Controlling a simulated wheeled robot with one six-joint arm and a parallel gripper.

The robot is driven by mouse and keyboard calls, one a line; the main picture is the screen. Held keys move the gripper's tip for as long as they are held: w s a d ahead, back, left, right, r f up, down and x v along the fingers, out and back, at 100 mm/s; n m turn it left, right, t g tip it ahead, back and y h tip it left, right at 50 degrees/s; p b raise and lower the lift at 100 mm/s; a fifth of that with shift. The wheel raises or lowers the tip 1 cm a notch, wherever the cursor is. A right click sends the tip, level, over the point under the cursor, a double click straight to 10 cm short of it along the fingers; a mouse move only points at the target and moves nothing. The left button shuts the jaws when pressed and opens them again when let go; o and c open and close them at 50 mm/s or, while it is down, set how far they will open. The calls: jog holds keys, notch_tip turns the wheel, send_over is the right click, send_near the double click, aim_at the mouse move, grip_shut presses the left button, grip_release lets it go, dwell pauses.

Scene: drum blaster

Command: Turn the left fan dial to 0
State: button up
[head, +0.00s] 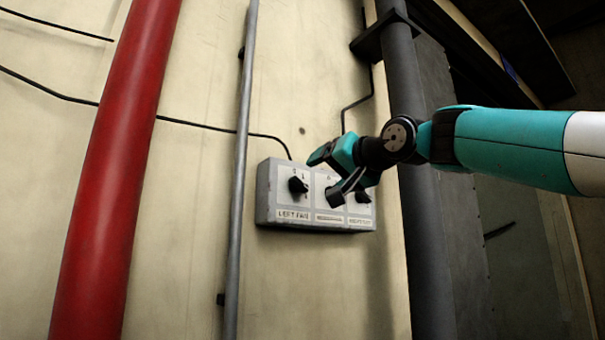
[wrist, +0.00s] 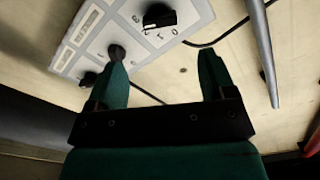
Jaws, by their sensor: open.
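The left fan dial (head: 298,185) is a black knob on the left section of a grey control box (head: 264,205), above a "LEFT FAN" label. It also shows at the top of the wrist view (wrist: 160,15), with small numbers around it. I cannot tell which number it points to. My gripper (head: 325,176) is in front of the box, right of the left dial, and partly hides the middle and right sections. In the wrist view my gripper (wrist: 163,65) is open and empty, its two fingers wide apart. The left dial appears beyond the fingertips, apart from them.
The middle dial (wrist: 116,52) appears close to one finger in the wrist view. A right dial (head: 362,196) sits beyond it. A thin grey pipe (head: 242,160) runs just left of the box, a thick red pipe (head: 120,150) farther left. A dark pipe (head: 425,240) stands on the right.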

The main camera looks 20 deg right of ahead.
aim_at(302, 183)
jog(key=p+x, duration=0.4)
jog(key=x, duration=0.4)
jog(key=shift+w+r, duration=0.1)
jog(key=shift+w, duration=0.1)
jog(key=shift+w+a, duration=0.25)
jog(key=shift+w, duration=0.35)
jog(key=c, duration=0.9)
jog(key=shift+c, duration=0.2)
